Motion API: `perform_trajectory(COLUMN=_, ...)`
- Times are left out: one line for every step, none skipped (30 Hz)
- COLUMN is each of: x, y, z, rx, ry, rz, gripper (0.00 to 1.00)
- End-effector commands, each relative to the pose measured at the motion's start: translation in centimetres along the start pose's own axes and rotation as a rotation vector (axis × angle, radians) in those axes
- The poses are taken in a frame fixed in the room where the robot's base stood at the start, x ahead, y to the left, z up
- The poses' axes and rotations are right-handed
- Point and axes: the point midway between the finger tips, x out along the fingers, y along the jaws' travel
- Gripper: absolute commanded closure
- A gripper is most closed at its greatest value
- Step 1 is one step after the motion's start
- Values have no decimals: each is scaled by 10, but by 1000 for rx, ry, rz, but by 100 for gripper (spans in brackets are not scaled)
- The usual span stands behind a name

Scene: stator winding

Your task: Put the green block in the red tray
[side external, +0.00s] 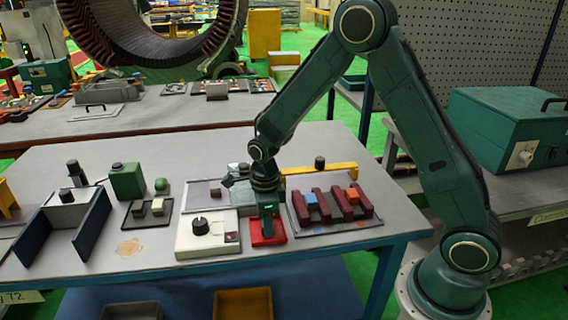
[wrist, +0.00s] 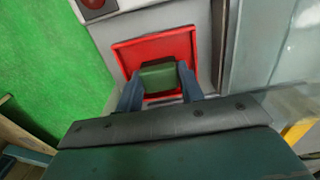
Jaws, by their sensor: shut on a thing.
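The red tray (side external: 268,237) lies on the table near its front edge, and it also shows in the wrist view (wrist: 125,55). The green block (wrist: 158,77) is between my gripper's fingers in the wrist view, which shows it over the red tray. My gripper (wrist: 160,92) is shut on the block. In the side external view my gripper (side external: 267,232) points down at the tray and hides the block. I cannot tell whether the block touches the tray's floor.
A white box with a black knob (side external: 200,228) stands close left of the tray. A dark red slotted rack (side external: 332,205) with a blue block (side external: 310,198) and an orange block (side external: 352,193) is close right. A yellow bar with a black knob (side external: 320,168) is behind.

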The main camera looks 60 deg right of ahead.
Motion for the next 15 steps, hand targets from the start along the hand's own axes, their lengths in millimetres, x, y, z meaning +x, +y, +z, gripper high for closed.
perform_trajectory(x=1, y=0, z=0, rx=0, ry=0, rz=0, gripper=85)
perform_trajectory(x=2, y=0, z=0, rx=0, ry=0, rz=0, gripper=85)
perform_trajectory(x=3, y=0, z=0, rx=0, ry=0, rz=0, gripper=85)
perform_trajectory(x=2, y=0, z=0, rx=0, ry=0, rz=0, gripper=56)
perform_trajectory(x=2, y=0, z=0, rx=0, ry=0, rz=0, gripper=53)
perform_trajectory(x=2, y=0, z=0, rx=0, ry=0, rz=0, gripper=53)
perform_trajectory(x=2, y=0, z=0, rx=0, ry=0, rz=0, gripper=53)
perform_trajectory(x=2, y=0, z=0, rx=0, ry=0, rz=0, gripper=53)
perform_trajectory(x=2, y=0, z=0, rx=0, ry=0, rz=0, gripper=53)
perform_trajectory(x=2, y=0, z=0, rx=0, ry=0, rz=0, gripper=53)
perform_trajectory(x=2, y=0, z=0, rx=0, ry=0, rz=0, gripper=53)
perform_trajectory(x=2, y=0, z=0, rx=0, ry=0, rz=0, gripper=53)
perform_trajectory(x=2, y=0, z=0, rx=0, ry=0, rz=0, gripper=53)
perform_trajectory(x=2, y=0, z=0, rx=0, ry=0, rz=0, gripper=53)
perform_trajectory(x=1, y=0, z=0, rx=0, ry=0, rz=0, gripper=53)
